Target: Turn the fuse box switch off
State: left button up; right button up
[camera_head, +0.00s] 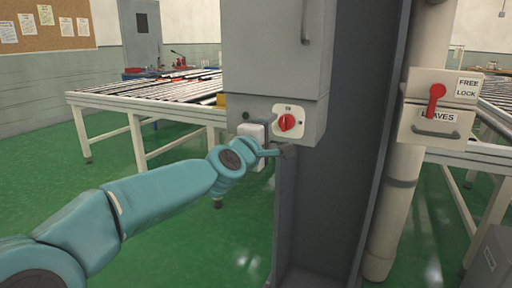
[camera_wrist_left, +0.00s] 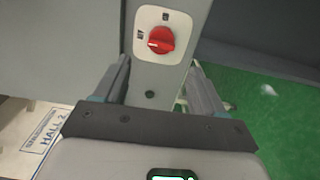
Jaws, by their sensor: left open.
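The fuse box (camera_head: 275,50) is a grey cabinet fixed to a dark grey column in the head view. Its red rotary switch (camera_head: 287,122) sits on a white plate at the lower front. The switch also shows in the left wrist view (camera_wrist_left: 160,40), beyond the fingers. My left gripper (camera_head: 280,151) is just below the switch in the head view. In the left wrist view its two fingers (camera_wrist_left: 158,85) are apart with nothing between them, and the switch is ahead of them, apparently not touched. My right gripper is in neither view.
A pale box with a red lever (camera_head: 436,97) and "FREE LOCK" labels is on a pipe (camera_head: 405,165) to the right. A roller table (camera_head: 150,95) stands behind at left. The green floor (camera_head: 180,250) is clear in front.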

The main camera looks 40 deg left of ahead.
pick_arm(q)
jog(key=v, duration=0.8)
jog(key=shift+p, duration=0.3)
jog(key=shift+a, duration=0.1)
